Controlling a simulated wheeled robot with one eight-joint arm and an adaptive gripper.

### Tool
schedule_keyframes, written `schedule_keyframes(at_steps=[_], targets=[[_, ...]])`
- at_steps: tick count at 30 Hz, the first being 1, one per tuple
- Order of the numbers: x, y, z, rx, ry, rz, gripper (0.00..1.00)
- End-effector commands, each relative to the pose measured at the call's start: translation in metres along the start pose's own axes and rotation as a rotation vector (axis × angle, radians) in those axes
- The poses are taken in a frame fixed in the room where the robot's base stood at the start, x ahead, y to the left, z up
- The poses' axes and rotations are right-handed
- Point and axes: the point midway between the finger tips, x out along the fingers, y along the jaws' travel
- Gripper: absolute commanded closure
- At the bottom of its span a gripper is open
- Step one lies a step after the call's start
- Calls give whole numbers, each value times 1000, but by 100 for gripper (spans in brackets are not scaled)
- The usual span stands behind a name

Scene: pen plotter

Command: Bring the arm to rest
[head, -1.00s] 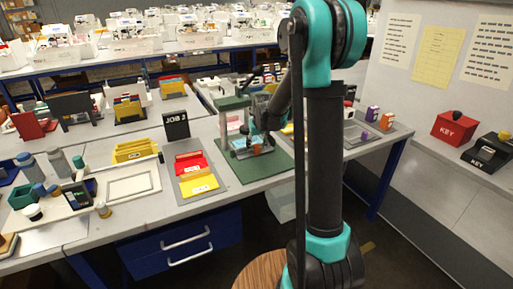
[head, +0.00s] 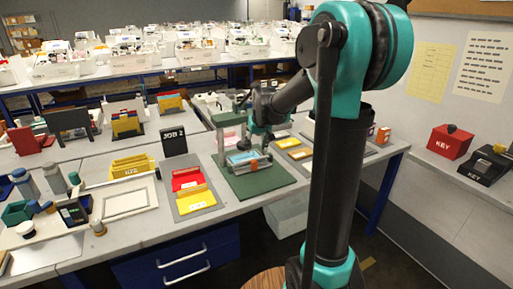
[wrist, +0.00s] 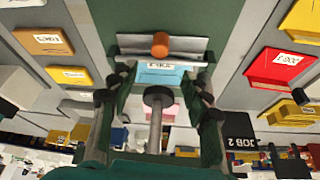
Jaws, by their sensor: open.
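My arm reaches over the bench from the right in the head view. My gripper (head: 262,134) is above the back of the pen plotter, partly hidden by my own arm links. In the wrist view my gripper (wrist: 162,85) is open, its two fingers apart with nothing held between them. The plotter's green base (head: 262,184) stands on the bench with a blue card (head: 243,158) on it. The wrist view shows the blue card (wrist: 165,75) under a grey bar with an orange knob (wrist: 160,44). A grey post with a dark round end shows between the fingers.
A red tray (head: 186,179) and a yellow tray (head: 195,200) lie left of the plotter, by the black JOB 2 sign (head: 174,142). Small boxes stand to its right. A red KEY box (head: 450,141) sits on the right-hand counter. The plotter's upright frame is close to my gripper.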

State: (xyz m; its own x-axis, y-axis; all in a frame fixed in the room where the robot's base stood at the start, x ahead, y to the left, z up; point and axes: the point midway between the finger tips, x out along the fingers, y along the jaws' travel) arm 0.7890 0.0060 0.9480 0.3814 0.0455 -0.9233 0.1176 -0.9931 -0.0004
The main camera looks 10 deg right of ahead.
Motion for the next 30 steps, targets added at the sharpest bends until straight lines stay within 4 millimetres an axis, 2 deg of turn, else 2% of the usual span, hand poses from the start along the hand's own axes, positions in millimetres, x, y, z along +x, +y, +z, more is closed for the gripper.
schedule_keyframes(at_steps=[2,5,8,11,18,21,25,27,30], targets=[[0,0,1,0,0,0,52],[-2,2,14,5,-1,2,52],[-7,5,47,17,-3,7,52],[-12,9,96,34,-7,13,52],[-15,13,228,79,-16,30,52],[-12,13,272,93,-20,35,52],[-9,12,309,107,-23,40,52],[-8,12,320,110,-24,41,52],[-7,12,326,113,-24,42,52]])
